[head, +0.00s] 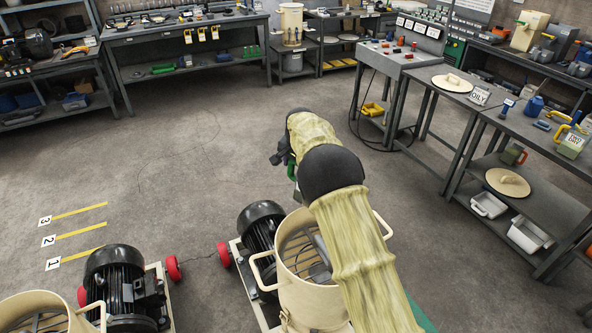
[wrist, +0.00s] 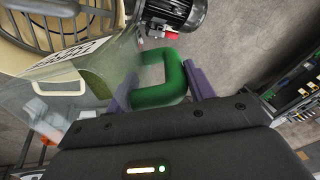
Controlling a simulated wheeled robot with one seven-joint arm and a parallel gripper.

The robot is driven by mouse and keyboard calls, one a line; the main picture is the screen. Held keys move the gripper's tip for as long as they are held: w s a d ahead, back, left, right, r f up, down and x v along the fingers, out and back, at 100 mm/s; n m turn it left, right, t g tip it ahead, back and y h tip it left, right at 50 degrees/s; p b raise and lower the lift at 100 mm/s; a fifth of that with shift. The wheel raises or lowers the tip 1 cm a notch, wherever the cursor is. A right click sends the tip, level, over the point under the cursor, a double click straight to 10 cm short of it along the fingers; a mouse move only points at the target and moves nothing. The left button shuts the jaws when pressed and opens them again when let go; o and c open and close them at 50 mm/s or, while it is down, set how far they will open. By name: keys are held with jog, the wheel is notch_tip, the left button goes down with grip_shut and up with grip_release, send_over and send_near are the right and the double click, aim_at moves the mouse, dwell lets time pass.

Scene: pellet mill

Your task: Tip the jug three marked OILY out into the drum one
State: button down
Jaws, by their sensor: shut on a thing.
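My gripper (wrist: 160,88) is shut on the green handle (wrist: 166,98) of a clear-walled jug (wrist: 62,98) in the wrist view. The jug has a white label (wrist: 66,60) whose words I cannot read, and something green shows through its wall. A cream drum (wrist: 22,62) with a grille lies just beyond the jug in that view. In the head view a cream drum (head: 309,296) with side handles and a grille stands below my arm, its number not visible. The jug is mostly hidden there, with a bit of green (head: 291,171) beside my gripper. I cannot tell its tilt.
Another cream drum (head: 42,317) stands at the lower left, beside a black motor (head: 122,285). A second motor (head: 262,226) stands by the nearer drum. The right bench holds an OILY sign (head: 479,96) and a yellow-handled jug (head: 571,142). The middle floor is clear.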

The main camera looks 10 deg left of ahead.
jog(key=shift+s+d+r+t+y+b, duration=0.15)
jog(key=shift+r+t+y+b, duration=0.55)
jog(key=shift+b, duration=3.2)
jog(key=shift+s+r+t+h, duration=0.1)
jog(key=shift+t+h, duration=0.2)
jog(key=shift+t, duration=0.2)
jog(key=shift+s+r+b, duration=0.15)
jog(key=shift+s+b, duration=0.05)
jog(key=shift+b, duration=0.45)
jog(key=shift+t+b, duration=0.3)
jog(key=shift+b, duration=0.35)
jog(key=shift+s+d+r+t+y+b, duration=0.2)
jog(key=shift+s+t+y+b, duration=0.3)
jog(key=shift+b, duration=1.9)
jog(key=shift+s+d+r+t+y+b, duration=0.15)
jog(key=shift+t+b, duration=0.55)
jog(key=shift+b, duration=1.7)
jog(key=shift+s+d+f+t+y+b, duration=0.15)
jog(key=shift+s+t+b, duration=0.35)
jog(key=shift+b, duration=1.5)
jog(key=shift+s+d+f+t+y+b, duration=0.15)
jog(key=shift+s+t+b, duration=0.35)
jog(key=shift+b, duration=1.55)
jog(key=shift+s+d+f+t+y+b, duration=0.1)
jog(key=shift+s+t+y+b, duration=0.3)
jog(key=shift+b, duration=1.6)
